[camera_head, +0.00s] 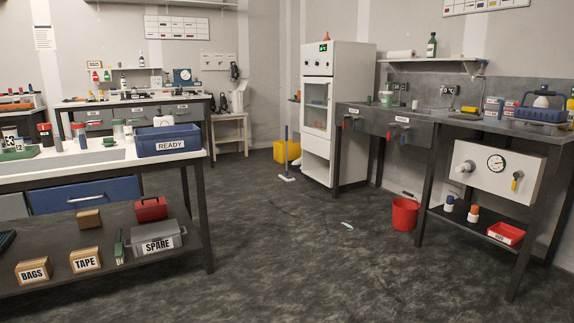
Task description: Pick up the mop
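The mop (287,152) stands upright on the floor in the back middle of the head view. It has a thin blue handle and a flat, pale head (287,178) resting on the floor. It is just left of the tall white cabinet and in front of a yellow bucket (278,153). The top of its handle is free, with the wall behind it. My gripper is not in view, so I cannot see whether it is open or shut.
The tall white cabinet (318,155) stands close right of the mop. A bench with a blue READY bin (168,141) is at left. A grey bench (384,119) lines the right wall. A red bucket (405,214) and a small pale object (347,225) are on the otherwise open floor.

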